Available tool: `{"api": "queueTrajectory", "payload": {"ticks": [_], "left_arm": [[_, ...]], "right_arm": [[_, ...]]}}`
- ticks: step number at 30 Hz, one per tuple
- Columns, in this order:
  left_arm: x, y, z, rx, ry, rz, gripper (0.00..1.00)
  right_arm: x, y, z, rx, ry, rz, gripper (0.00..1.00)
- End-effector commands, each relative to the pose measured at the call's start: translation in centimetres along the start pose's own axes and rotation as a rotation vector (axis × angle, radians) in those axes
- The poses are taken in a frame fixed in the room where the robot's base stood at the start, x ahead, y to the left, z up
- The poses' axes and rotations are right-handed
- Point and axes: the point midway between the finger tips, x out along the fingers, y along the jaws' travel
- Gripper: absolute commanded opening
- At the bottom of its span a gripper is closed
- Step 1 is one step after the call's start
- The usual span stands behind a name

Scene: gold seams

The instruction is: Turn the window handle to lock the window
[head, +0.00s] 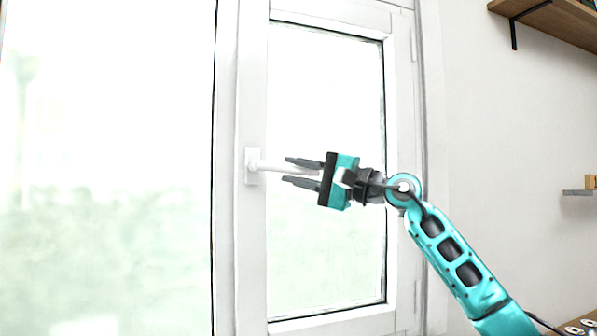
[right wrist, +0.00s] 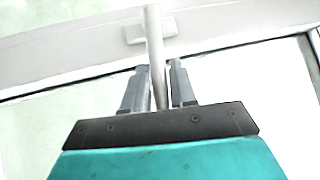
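The white window handle (head: 268,166) sticks out level to the right from its base plate (head: 251,166) on the window frame. My right gripper (head: 286,170) points left at the handle, one dark finger above the bar and one below. The fingers are open, with a gap between them and the bar. In the right wrist view the handle bar (right wrist: 154,40) runs down between the two fingers (right wrist: 158,66) toward the palm. The bar's free end is hidden near the palm. The window sash (head: 325,250) looks closed against its frame. My left gripper is not in view.
A large bright pane (head: 110,150) fills the left side. A wooden shelf (head: 555,22) with a black bracket hangs at upper right, and a small shelf (head: 578,192) sits lower on the white wall. A wooden surface (head: 578,325) shows at bottom right. Space around the handle is clear.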

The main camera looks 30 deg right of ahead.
Motion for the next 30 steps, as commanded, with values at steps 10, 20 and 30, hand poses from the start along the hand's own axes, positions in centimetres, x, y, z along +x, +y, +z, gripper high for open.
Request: {"api": "queueTrajectory", "payload": {"ticks": [10, 20, 30], "left_arm": [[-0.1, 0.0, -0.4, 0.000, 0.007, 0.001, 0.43], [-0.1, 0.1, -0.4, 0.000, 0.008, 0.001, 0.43], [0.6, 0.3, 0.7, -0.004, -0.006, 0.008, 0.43]], "right_arm": [[0.0, 0.0, 0.0, 0.000, 0.000, 0.000, 0.00], [0.0, 0.0, 0.0, 0.001, 0.000, 0.000, 0.00], [0.8, 1.4, -0.5, 0.063, 0.016, -0.064, 0.00]]}}
